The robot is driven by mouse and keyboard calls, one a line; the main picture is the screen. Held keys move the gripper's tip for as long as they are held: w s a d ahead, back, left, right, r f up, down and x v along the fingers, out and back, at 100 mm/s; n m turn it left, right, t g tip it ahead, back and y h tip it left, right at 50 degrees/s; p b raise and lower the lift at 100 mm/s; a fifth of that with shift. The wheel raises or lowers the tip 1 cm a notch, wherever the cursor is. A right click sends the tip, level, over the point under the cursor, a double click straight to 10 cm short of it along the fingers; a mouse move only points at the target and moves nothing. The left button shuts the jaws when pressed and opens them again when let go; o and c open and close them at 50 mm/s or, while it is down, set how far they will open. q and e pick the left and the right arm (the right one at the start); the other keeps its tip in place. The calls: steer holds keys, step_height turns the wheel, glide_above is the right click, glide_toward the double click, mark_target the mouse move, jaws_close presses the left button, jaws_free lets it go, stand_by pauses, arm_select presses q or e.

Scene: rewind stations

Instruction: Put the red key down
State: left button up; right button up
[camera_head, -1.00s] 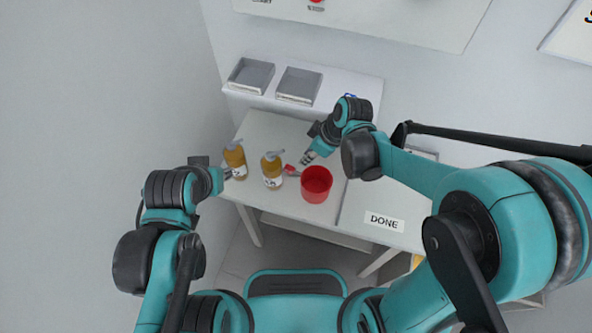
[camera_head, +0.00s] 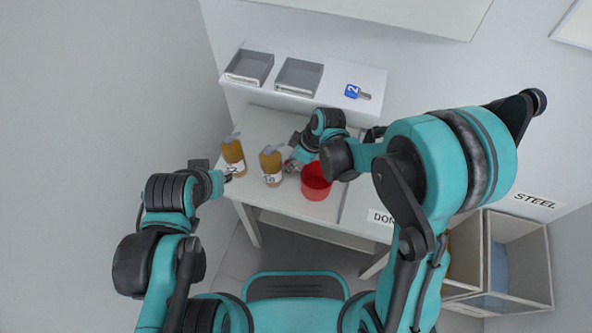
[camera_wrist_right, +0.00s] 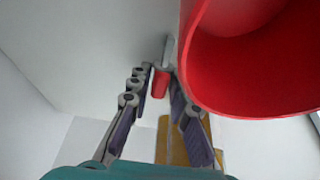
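The red key (camera_wrist_right: 160,84) sits between the fingertips of my right gripper (camera_wrist_right: 160,78) in the right wrist view, its grey shaft pointing away. The fingertips lie close against its red head on both sides. In the head view my right gripper (camera_head: 292,166) is low over the table, between a bottle and the red cup, and mostly hides the key. Whether the key touches the table I cannot tell. My left gripper (camera_head: 229,174) is beside the left bottle, too small to judge its fingers.
The red cup (camera_head: 316,186) stands right beside my right gripper and looms in the wrist view (camera_wrist_right: 240,70). Two amber bottles (camera_head: 233,158) (camera_head: 271,168) stand to the left. Grey trays (camera_head: 249,68) (camera_head: 298,77) and a blue key (camera_head: 352,91) are on the shelf behind. Bins (camera_head: 520,260) stand lower right.

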steer(key=shift+r, duration=0.1)
jaws_close()
